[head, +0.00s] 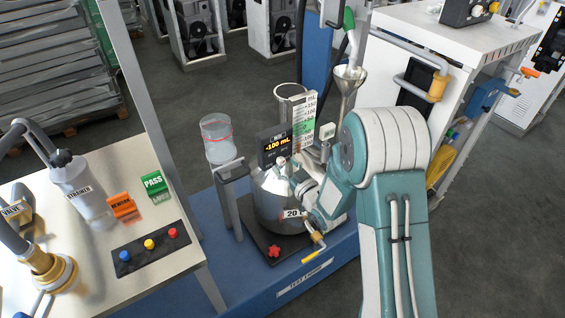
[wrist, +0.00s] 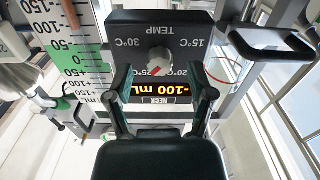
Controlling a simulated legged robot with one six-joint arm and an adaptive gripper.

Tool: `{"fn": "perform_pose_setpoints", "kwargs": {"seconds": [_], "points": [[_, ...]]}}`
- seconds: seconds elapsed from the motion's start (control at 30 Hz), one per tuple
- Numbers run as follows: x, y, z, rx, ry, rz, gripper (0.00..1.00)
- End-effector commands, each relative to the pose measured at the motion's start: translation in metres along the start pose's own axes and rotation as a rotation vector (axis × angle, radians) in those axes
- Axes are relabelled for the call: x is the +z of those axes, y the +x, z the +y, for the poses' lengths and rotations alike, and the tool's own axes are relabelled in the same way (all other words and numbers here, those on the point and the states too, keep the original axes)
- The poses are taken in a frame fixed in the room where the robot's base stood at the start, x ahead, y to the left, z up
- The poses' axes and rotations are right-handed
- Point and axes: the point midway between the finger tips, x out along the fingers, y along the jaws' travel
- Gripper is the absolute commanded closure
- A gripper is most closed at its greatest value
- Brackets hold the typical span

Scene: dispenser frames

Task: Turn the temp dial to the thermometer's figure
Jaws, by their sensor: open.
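The temp dial (wrist: 157,69) is a small light knob with a red mark, on a dark panel (wrist: 190,24) labelled TEMP. Figures 15, 20 and 30 °C stand around it; another is partly hidden by a finger. The red mark lies on the knob's lower side in the wrist view, but its exact figure is unclear. My gripper (wrist: 160,76) is open, its fingers on either side of the dial with gaps. In the head view the dark display box (head: 273,146) reads -100 mL, and my arm hides the gripper's fingertips. I cannot pick out the thermometer's reading.
A neck scale (wrist: 75,50) stands close beside the panel. Below the box is a metal vessel (head: 268,200) with a 20 plate and a red knob (head: 274,251) at its base. A clear container (head: 217,138) stands left; a bench (head: 165,230) with buttons is further left.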

Motion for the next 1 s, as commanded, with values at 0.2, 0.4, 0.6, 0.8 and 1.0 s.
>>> {"fn": "perform_pose_setpoints", "kwargs": {"seconds": [0.2, 0.4, 0.6, 0.8, 1.0], "points": [[0.0, 0.017, 0.0, 0.0, 0.001, 0.001, 0.3], [0.0, 0.017, 0.0, 0.001, 0.002, 0.0, 0.3], [0.0, 0.017, 0.0, 0.0, 0.001, 0.0, 0.97], [0.0, 0.018, 0.0, 0.0, 0.0, 0.001, 1.0], [0.0, 0.018, 0.0, 0.0, -0.06, 0.001, 1.0]]}}
